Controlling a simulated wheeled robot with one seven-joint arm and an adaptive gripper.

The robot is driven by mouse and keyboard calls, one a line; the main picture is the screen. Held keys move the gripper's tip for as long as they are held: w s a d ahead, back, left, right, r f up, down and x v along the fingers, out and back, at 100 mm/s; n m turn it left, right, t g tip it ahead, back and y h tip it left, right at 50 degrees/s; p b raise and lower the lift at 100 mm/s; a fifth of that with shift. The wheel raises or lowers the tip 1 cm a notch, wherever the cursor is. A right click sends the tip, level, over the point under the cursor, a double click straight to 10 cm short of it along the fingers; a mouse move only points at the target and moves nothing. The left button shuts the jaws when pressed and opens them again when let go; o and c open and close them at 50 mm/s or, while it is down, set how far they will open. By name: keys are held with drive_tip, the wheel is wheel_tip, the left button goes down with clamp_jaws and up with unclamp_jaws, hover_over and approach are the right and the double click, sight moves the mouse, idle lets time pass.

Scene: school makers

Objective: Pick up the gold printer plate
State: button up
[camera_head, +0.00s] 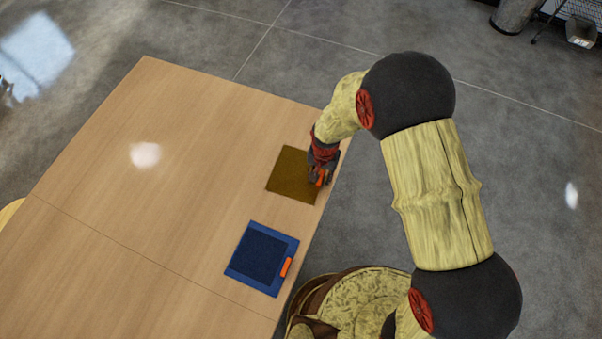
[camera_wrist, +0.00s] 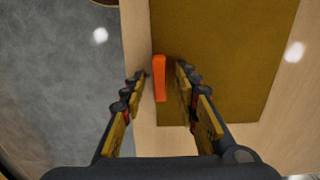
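The gold printer plate (camera_head: 292,176) lies flat on the wooden table near its right edge. It also fills much of the upper middle of the wrist view (camera_wrist: 225,50). An orange handle (camera_wrist: 159,78) sits at the plate's edge on the table-edge side. My gripper (camera_head: 318,181) is over that side of the plate and hides part of it in the head view. In the wrist view my gripper (camera_wrist: 158,80) is open, with one finger on each side of the orange handle. I cannot tell whether either finger touches it.
A blue plate (camera_head: 262,258) with an orange handle (camera_head: 286,267) lies nearer on the same table (camera_head: 130,180). The table's left part is clear. Beyond its right edge is grey floor (camera_head: 365,215).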

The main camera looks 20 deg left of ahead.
drive_tip(key=c, duration=0.6)
drive_tip(key=shift+r, duration=0.1)
clamp_jaws()
